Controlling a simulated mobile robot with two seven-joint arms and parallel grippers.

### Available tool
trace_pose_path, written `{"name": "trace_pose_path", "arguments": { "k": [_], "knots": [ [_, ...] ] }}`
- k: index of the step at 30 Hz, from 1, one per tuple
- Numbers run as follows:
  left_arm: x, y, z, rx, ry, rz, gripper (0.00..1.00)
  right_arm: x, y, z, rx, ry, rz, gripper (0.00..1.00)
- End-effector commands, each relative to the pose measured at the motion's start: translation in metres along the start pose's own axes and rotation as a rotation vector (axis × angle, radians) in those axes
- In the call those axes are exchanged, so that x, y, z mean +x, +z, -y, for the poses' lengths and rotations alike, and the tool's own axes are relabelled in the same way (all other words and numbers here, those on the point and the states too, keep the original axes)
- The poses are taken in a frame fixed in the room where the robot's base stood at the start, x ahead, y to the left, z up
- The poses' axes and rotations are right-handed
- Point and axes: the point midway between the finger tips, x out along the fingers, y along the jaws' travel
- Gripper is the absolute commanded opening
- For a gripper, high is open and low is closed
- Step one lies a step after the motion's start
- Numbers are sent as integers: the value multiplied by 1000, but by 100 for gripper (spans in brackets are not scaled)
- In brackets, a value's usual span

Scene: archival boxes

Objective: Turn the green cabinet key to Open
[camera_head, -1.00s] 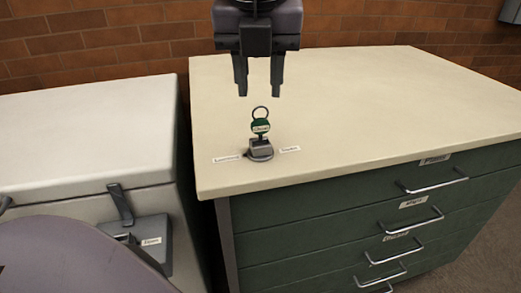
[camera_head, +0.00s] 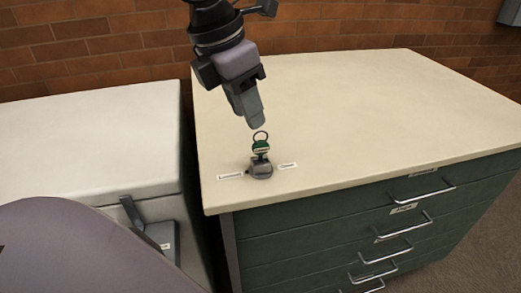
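The green key (camera_head: 261,147) stands upright in a small grey lock (camera_head: 262,171) near the front left corner of the cabinet top. A dark ring stands above its green head, which bears a pale label. White label strips lie left (camera_head: 230,177) and right (camera_head: 288,166) of the lock; their words are too small to read surely. My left gripper (camera_head: 256,118) is tilted, its fingertips just above and behind the key's ring, apparently apart from it. The fingers overlap from this side, so any gap is hidden. My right gripper is out of view.
The green cabinet (camera_head: 340,245) has a cream top (camera_head: 370,115), clear apart from the lock and labels. Several drawers with metal handles face the front. A white chest (camera_head: 85,140) with a dark latch (camera_head: 132,212) stands to the left across a narrow gap. A brick wall (camera_head: 90,45) is behind.

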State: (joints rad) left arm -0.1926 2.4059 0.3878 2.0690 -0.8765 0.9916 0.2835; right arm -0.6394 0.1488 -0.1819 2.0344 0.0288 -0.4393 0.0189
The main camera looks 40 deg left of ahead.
Motion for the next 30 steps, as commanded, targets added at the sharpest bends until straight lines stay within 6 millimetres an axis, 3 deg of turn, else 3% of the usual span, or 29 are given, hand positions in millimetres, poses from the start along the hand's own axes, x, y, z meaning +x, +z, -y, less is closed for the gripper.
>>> {"name": "trace_pose_path", "arguments": {
  "k": [1, 10, 12, 17, 30],
  "knots": [
    [-7, 2, -1, 42, -20, -3, 36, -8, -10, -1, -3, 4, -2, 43],
    [-7, 1, -9, 307, -101, -2, 36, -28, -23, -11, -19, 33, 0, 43],
    [16, -3, -8, 313, -95, -1, 36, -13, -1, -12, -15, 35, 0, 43],
    [36, -4, -6, 310, -94, -1, 36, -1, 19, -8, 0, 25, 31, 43],
    [75, -3, -3, 307, -94, -1, 36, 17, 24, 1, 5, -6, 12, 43]
  ]
}}
